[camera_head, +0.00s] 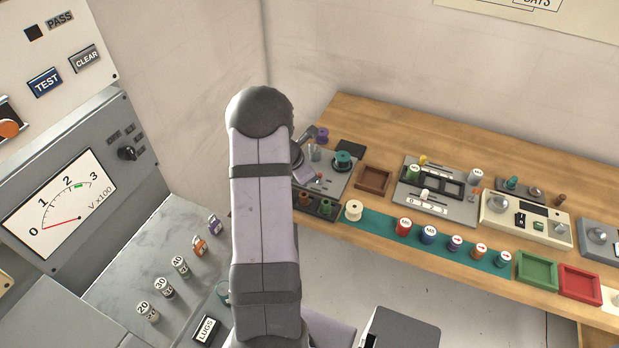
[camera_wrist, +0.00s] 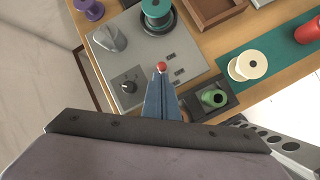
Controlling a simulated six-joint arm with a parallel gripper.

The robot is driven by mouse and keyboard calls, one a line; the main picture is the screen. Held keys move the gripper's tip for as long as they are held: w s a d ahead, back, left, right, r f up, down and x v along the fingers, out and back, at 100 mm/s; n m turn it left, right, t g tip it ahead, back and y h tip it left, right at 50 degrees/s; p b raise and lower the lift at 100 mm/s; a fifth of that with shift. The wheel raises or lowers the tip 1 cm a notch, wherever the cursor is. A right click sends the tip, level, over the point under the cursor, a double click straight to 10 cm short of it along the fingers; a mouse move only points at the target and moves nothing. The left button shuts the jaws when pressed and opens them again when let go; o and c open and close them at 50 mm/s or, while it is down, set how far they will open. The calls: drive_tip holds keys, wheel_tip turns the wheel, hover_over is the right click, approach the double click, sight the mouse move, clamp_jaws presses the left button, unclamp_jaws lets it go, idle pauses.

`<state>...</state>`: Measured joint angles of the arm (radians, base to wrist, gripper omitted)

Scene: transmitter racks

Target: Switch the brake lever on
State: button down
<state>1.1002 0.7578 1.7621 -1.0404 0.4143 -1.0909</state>
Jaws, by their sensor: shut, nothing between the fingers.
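In the wrist view, my gripper (camera_wrist: 162,80) points at a grey winder panel (camera_wrist: 140,60), its two narrow blue-grey fingers shut together. A small red knob (camera_wrist: 161,67) shows right at the fingertips; it looks like the end of the brake lever. The fingers hide its stem, and I cannot tell whether they touch it or which way the lever is set. In the head view, the panel (camera_head: 337,184) stands at the left end of the wooden bench, and my arm hides part of it and most of the gripper.
On the panel are a teal spool (camera_wrist: 157,12), a grey pointed knob (camera_wrist: 108,38) and a black dial (camera_wrist: 128,87). A black tray with a green spool (camera_wrist: 214,98) is close on the right. A cream spool (camera_head: 354,210) and brown tray (camera_head: 373,179) stand near.

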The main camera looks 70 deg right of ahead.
drive_tip(key=shift+d+r, duration=0.25)
drive_tip(key=shift+f, duration=0.15)
drive_tip(key=shift+r+p, duration=0.8)
drive_tip(key=shift+r, duration=0.05)
drive_tip(key=shift+a, duration=0.1)
drive_tip(key=shift+w+a, duration=0.3)
drive_tip(key=shift+w, duration=0.05)
drive_tip(key=shift+w+a+r+b, duration=0.15)
drive_tip(key=shift+w+a+r, duration=0.2)
drive_tip(key=shift+w+a, duration=0.25)
drive_tip(key=shift+w+a+r+b, duration=0.15)
drive_tip(key=shift+w+a+r, duration=0.25)
drive_tip(key=shift+a, duration=0.25)
wheel_tip(320, 180, up, 9)
drive_tip(key=w+d, duration=0.1)
drive_tip(key=shift+r, duration=0.15)
